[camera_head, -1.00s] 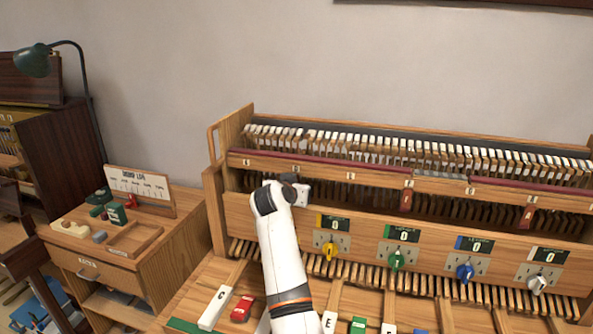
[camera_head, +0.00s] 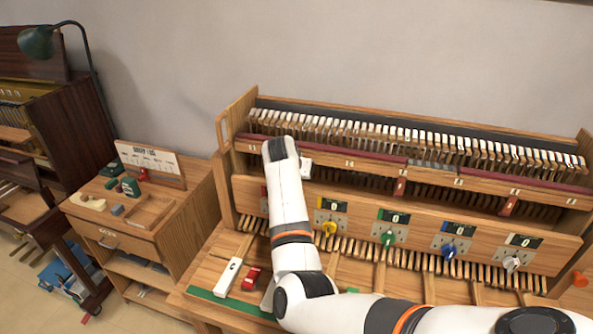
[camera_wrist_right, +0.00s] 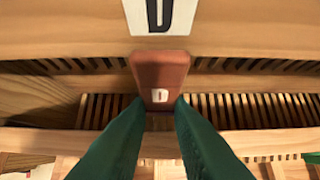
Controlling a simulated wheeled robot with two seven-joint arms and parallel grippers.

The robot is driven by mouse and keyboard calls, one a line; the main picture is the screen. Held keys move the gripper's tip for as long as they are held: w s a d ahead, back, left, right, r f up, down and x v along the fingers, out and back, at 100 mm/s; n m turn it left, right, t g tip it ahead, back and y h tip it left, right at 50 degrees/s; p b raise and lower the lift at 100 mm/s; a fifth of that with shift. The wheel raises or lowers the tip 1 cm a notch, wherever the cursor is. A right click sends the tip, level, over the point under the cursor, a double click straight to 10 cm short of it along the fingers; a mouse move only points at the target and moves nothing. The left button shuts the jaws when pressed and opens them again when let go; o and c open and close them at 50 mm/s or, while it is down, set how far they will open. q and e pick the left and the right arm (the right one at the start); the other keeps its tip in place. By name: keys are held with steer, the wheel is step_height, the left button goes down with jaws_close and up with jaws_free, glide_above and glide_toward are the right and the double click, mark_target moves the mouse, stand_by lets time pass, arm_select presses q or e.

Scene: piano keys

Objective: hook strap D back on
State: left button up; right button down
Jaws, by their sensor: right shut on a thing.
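Strap D is a reddish-brown tab with a white D (camera_wrist_right: 160,75) in the right wrist view. It stands upright in front of a wooden rail, below a white plate lettered D (camera_wrist_right: 160,15). The green fingers of my right gripper (camera_wrist_right: 159,112) are shut on the strap's lower part. Whether its top is hooked on anything cannot be told. In the head view my right gripper (camera_head: 306,168) is at the front rail of the wooden key cabinet (camera_head: 238,200), largely hidden by my wrist, and the strap is hidden there. My left gripper is not in view.
Two other reddish straps (camera_head: 400,187) (camera_head: 509,206) hang along the rail to the right. Coloured knobs, including a yellow one (camera_head: 329,228) and a green one (camera_head: 388,238), stick out below. A red block (camera_head: 251,276) lies near the C key (camera_head: 228,274). A side desk (camera_head: 140,235) stands left.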

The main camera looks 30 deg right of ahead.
steer(key=c, duration=1.3)
jaws_free()
steer(key=shift+b+v, duration=1.45)
steer(key=shift+v, duration=4.55)
steer(key=shift+d, duration=0.1)
